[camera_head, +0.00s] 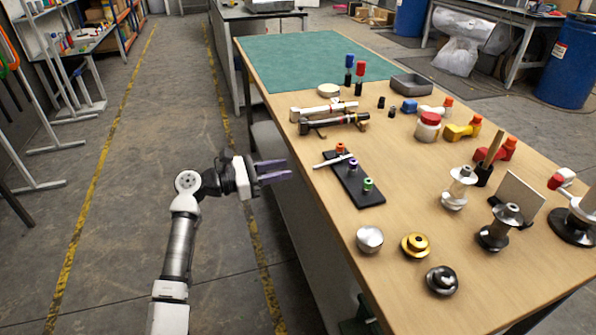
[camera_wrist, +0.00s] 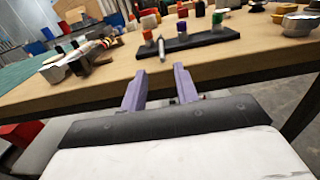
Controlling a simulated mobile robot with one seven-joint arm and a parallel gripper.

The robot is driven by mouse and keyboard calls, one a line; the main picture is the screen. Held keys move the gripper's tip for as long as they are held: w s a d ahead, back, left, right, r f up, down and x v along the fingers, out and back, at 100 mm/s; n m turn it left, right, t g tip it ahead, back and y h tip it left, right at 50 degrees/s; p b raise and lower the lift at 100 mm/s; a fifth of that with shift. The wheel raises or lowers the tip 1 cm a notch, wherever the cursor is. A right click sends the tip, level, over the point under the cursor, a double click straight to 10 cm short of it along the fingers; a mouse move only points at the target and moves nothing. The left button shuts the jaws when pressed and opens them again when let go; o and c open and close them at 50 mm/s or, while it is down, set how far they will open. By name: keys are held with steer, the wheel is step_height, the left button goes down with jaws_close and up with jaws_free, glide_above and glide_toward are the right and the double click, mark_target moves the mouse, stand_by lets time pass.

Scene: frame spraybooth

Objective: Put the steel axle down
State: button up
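The steel axle (camera_head: 326,163) is a thin silver rod lying at the far end of a black board (camera_head: 367,192) on the wooden table. One end reaches past the board towards the table's left edge. In the wrist view the axle (camera_wrist: 162,49) points towards me, beyond the fingertips. My gripper (camera_head: 289,171) has two purple fingers, spread apart and with nothing between them. It is beside the table's left edge, apart from the axle. The gripper also shows in the wrist view (camera_wrist: 159,75).
The board carries orange, purple and green capped pieces. Rod assemblies (camera_head: 333,123) lie farther back, before a green mat (camera_head: 310,60). Metal knobs (camera_head: 370,239) and spools stand nearer and to the right. Bare wood (camera_head: 305,150) shows around the axle's left end.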

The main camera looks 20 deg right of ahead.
steer(key=shift+a, duration=0.85)
steer(key=shift+r, duration=0.1)
